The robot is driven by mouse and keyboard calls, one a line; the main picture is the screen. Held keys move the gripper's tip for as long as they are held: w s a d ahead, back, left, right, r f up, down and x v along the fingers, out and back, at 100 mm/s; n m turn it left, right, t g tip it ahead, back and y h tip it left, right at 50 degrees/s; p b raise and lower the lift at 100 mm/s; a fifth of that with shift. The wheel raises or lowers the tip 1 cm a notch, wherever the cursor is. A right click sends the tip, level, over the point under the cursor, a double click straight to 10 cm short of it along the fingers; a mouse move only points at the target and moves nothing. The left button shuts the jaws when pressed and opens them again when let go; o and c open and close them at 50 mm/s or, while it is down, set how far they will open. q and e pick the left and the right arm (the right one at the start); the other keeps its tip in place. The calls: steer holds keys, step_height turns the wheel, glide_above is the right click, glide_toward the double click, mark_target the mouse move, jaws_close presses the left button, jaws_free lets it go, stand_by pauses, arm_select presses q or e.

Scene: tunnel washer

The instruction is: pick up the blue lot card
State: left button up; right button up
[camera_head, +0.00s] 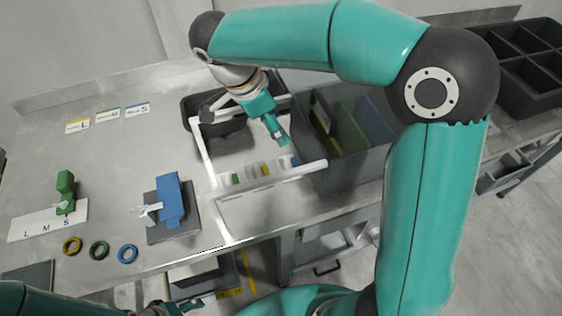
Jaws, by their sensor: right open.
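A small blue piece (295,161), likely the blue lot card, stands at the right end of a row of small coloured and white pieces inside a white frame. It is too small to make out fully. My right gripper (283,139) is open just above and left of it, pointing down, and looks empty. I cannot tell whether they touch. My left gripper (182,304) is low at the bottom edge, in front of the table and far from the row; its jaws are unclear.
The white frame (206,160) and a grey bin (345,174) with coloured dividers stand close around the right gripper. A dark tub (197,105) is behind. A blue block (172,200), coloured rings and labels lie left. The table's middle left is clear.

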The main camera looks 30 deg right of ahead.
glide_above(294, 163)
steer(key=a, duration=0.1)
step_height(294, 163, down, 10)
steer(key=shift+a+f, duration=0.1)
steer(key=f, duration=0.1)
steer(key=f+p, duration=0.1)
steer(key=f, duration=0.1)
steer(key=f+p, duration=0.1)
steer(key=shift+w+d+f, duration=0.15)
steer(key=shift+w+d, duration=0.05)
steer(key=shift+d, duration=0.1)
steer(key=shift+d+f, duration=0.2)
steer(key=shift+f, duration=0.35)
steer(key=shift+s, duration=0.1)
steer(key=c, duration=1)
